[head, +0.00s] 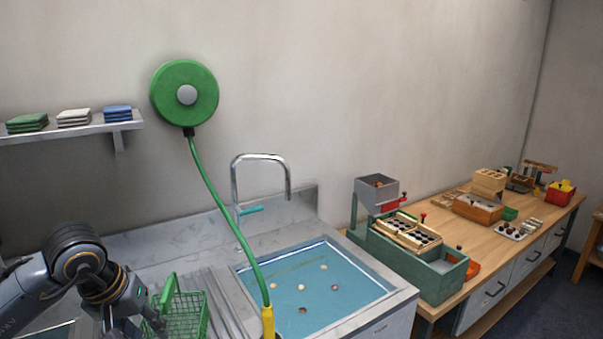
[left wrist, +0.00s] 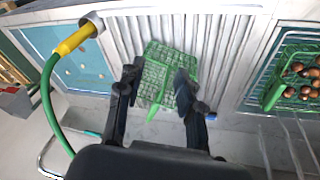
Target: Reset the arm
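My left arm comes in at the lower left of the head view, with its gripper (head: 153,324) low beside a green wire basket (head: 187,314). In the left wrist view the two black fingers of the left gripper (left wrist: 157,80) are spread wide apart. The green basket (left wrist: 158,75) shows between and beyond the fingertips, on the ribbed drainboard; nothing is visibly clamped. Whether a fingertip touches the basket I cannot tell. My right arm and gripper show in neither view.
A sink (head: 315,312) with blue water and several floating chestnuts lies right of the basket. A green hose (head: 222,208) with a yellow nozzle (head: 268,321) hangs over its edge. A second basket with chestnuts (left wrist: 300,75) sits at right in the wrist view. A wooden bench (head: 470,240) stands right.

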